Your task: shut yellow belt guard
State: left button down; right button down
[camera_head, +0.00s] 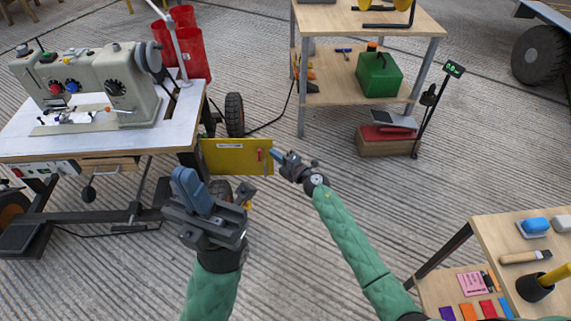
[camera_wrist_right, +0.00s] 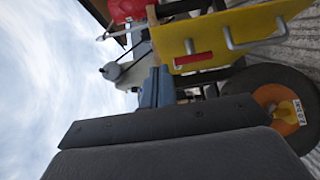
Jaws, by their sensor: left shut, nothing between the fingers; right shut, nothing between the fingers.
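The yellow belt guard (camera_head: 225,160) is a flat panel that stands out from the right side of the sewing machine table, so it looks open. It has a dark label and a red latch (camera_head: 260,154) near its right end. In the right wrist view the guard (camera_wrist_right: 205,25) shows at the upper right, with a red grip (camera_wrist_right: 193,58) and a bent metal handle (camera_wrist_right: 255,38). My right gripper (camera_head: 277,155) is shut and empty at the guard's right end; contact is unclear. My left gripper (camera_head: 187,184) is shut and empty, nearer the camera, below and left of the guard.
The sewing machine (camera_head: 100,82) sits on its white-topped table (camera_head: 60,145). A black wheel (camera_head: 234,115) is behind the guard. A wooden shelf (camera_head: 335,95) with a green box stands behind, and another wooden table (camera_head: 495,240) is at lower right.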

aim_at(268, 140)
jog(key=w+b, duration=0.1)
jog(key=w, duration=0.2)
jog(key=shift+w+a+f, duration=0.1)
jog(key=shift+w, duration=0.65)
jog(key=shift+w+b, duration=0.1)
jog(key=shift+b, duration=0.2)
